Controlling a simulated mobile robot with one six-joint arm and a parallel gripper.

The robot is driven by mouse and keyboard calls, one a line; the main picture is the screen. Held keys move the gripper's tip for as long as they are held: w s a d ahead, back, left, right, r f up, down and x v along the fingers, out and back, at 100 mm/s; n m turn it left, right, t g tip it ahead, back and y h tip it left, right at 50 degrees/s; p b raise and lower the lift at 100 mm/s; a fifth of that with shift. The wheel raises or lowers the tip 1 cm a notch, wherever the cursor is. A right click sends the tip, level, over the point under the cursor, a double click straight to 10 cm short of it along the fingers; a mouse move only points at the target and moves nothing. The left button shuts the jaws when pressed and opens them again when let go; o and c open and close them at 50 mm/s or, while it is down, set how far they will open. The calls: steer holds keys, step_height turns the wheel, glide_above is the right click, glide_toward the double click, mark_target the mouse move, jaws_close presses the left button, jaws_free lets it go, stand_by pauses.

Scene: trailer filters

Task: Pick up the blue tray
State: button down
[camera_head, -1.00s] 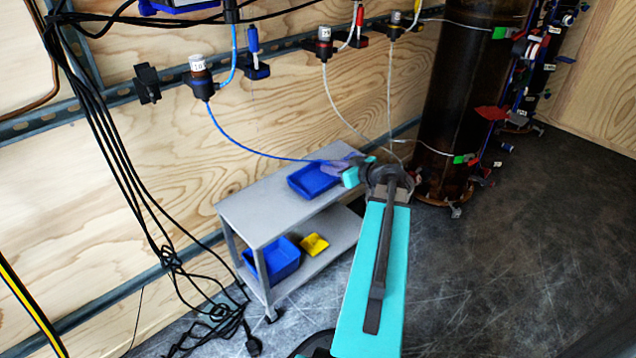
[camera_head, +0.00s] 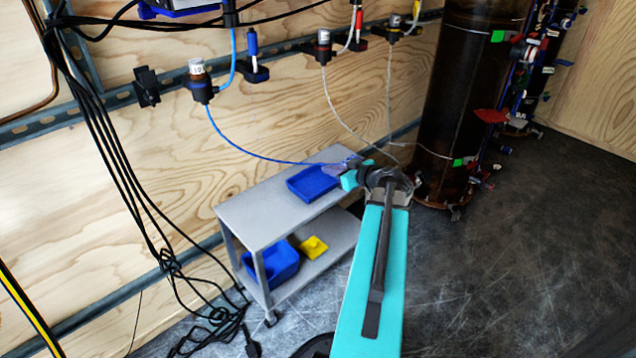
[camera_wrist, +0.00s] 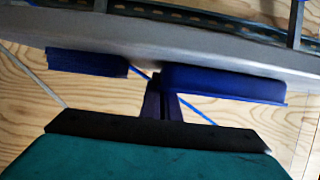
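A blue tray (camera_head: 312,183) sits on the top shelf of a small grey cart (camera_head: 262,216). A second blue tray (camera_head: 281,262) is on the lower shelf. My gripper (camera_head: 352,163) is by the top tray's right end, partly hidden by my wrist. In the wrist view the scene looks upside down. There a blue tray (camera_wrist: 225,84) shows right of my gripper's dark fingers (camera_wrist: 162,82), and another blue piece (camera_wrist: 88,62) shows left. The fingers look narrow and close together, with nothing visible between them. Whether they touch either blue piece is unclear.
A yellow tray (camera_head: 313,247) lies beside the blue one on the lower shelf. A blue cable (camera_head: 262,153) hangs behind the cart along the plywood wall. A dark cylinder (camera_head: 455,100) stands right of the cart. Black cables (camera_head: 150,220) hang at left. The floor at right is open.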

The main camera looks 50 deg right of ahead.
steer(key=shift+r, duration=0.15)
steer(key=shift+r+p, duration=0.35)
steer(key=shift+r, duration=0.15)
steer(key=r, duration=0.1)
steer(key=p, duration=0.1)
steer(key=r, duration=0.1)
steer(key=shift+s+a+r, duration=0.1)
steer(key=shift+s+r, duration=0.15)
steer(key=shift+r, duration=0.1)
steer(key=s, duration=0.2)
steer(key=s+a+p, duration=0.1)
steer(key=s, duration=0.2)
steer(key=s+a+p, duration=0.1)
steer(key=s, duration=0.2)
steer(key=shift+a+r, duration=0.1)
steer(key=shift+r, duration=0.2)
steer(key=s+a+p, duration=0.1)
steer(key=s+p, duration=0.5)
steer(key=p, duration=0.6)
steer(key=shift+s+r, duration=0.15)
steer(key=shift+s, duration=0.25)
